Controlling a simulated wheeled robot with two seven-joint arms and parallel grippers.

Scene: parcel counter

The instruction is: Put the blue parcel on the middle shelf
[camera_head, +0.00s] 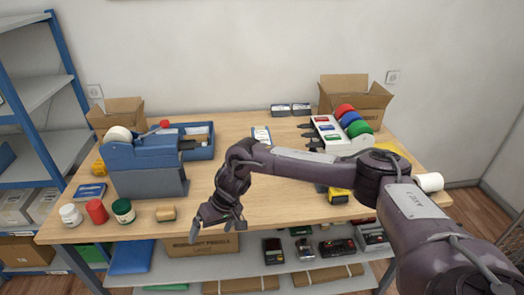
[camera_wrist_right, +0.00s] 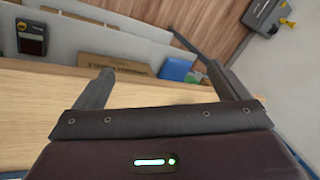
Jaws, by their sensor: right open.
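A flat blue item (camera_head: 130,257), possibly the blue parcel, lies under the table on the left of the lower shelf. A blue piece (camera_wrist_right: 176,69) beside a green one also shows in the right wrist view, between my fingers. The blue-framed shelf unit (camera_head: 42,140) stands at the left; its middle shelf (camera_head: 60,150) is partly cut off by the frame. My right gripper (camera_head: 217,230) is open and empty near the table's front edge, to the right of the blue item and apart from it. Its spread fingers show in the wrist view (camera_wrist_right: 158,82). My left gripper is not in view.
The wooden table (camera_head: 225,150) holds a blue-grey machine (camera_head: 145,168), several jars and a cardboard box (camera_head: 355,98). Below it, the under-table shelf (camera_head: 185,272) bears a cardboard box (camera_head: 200,247), brown packets and dark devices (camera_head: 272,250). The table's front edge overhangs this shelf.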

